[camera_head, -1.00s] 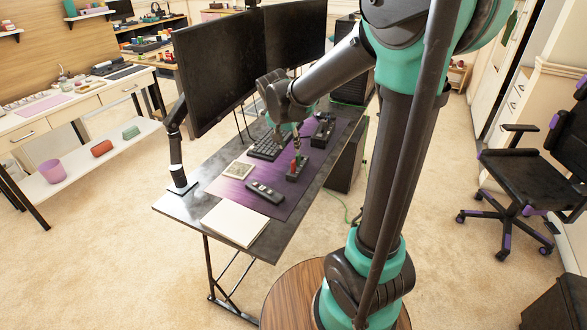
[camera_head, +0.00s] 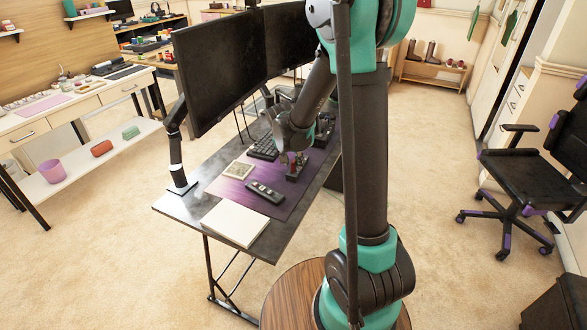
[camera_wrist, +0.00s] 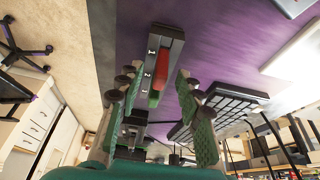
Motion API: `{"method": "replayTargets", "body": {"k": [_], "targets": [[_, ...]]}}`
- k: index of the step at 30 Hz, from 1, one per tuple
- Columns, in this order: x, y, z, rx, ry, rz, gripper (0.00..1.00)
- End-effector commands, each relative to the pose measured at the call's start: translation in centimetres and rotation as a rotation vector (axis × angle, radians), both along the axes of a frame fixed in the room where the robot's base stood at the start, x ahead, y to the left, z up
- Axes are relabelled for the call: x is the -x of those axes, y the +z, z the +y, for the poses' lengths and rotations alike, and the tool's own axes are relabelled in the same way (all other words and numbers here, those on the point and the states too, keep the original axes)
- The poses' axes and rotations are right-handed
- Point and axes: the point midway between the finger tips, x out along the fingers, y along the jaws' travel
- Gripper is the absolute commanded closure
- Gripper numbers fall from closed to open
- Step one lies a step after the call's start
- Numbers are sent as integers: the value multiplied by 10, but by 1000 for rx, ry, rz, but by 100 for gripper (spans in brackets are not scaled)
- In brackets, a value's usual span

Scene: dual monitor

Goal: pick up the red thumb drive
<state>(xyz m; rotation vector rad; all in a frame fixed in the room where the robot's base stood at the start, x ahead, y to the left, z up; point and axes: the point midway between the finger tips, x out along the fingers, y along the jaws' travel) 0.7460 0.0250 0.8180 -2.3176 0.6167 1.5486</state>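The red thumb drive (camera_wrist: 167,70) shows in the wrist view as a red block with a green part beside it. It is at a dark hub (camera_wrist: 158,43) marked with numbers, which lies on the purple mat (camera_wrist: 225,45). My gripper (camera_wrist: 157,88) is open, with its green padded fingers on either side of the drive and hub. I see no finger closed on the drive. In the head view my gripper (camera_head: 292,156) is just above the hub (camera_head: 296,174), and the drive is mostly hidden there.
A keyboard (camera_head: 264,147) lies beside the hub, under two monitors (camera_head: 220,70). Dark items stand beyond the hub.

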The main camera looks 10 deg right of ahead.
Motion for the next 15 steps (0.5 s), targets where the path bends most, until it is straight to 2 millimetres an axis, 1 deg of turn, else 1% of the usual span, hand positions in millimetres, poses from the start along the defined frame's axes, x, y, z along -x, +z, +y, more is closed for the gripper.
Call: {"method": "replayTargets", "body": {"k": [1, 4, 12, 13, 15], "targets": [[-2, -5, -1, 0, -1, 0, 64], [-4, -10, -2, 0, -1, 0, 64], [-4, -12, -2, 0, 0, 0, 64], [-4, -12, -2, 0, 0, 0, 65], [-4, -12, -2, 0, 0, 0, 74]]}}
